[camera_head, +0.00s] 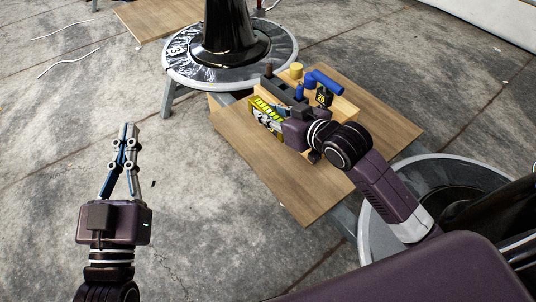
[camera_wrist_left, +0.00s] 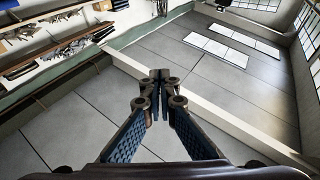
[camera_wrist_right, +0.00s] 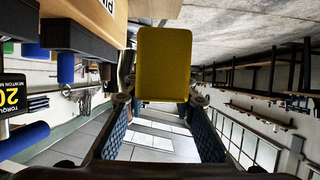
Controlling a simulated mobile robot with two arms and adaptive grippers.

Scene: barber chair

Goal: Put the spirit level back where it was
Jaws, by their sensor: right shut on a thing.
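The spirit level appears to be the yellow block (camera_wrist_right: 163,62) between the fingertips of my right gripper (camera_wrist_right: 160,100) in the right wrist view. The fingers sit apart on its two sides. In the head view the right gripper (camera_head: 287,122) is over the wooden board, beside the tool holder. A yellow-green and black patterned piece (camera_head: 266,113) shows at its fingers; I cannot tell if that is the level or another thing behind it. My left gripper (camera_head: 127,130) is empty above the bare floor, its fingertips together, as in the left wrist view (camera_wrist_left: 160,78).
The wooden board (camera_head: 310,200) carries a wooden tool holder (camera_head: 345,107) with a blue-handled torque tool (camera_head: 325,82) and a yellow-topped item (camera_head: 296,70). A round chair base (camera_head: 230,62) stands behind and another (camera_head: 455,180) at right.

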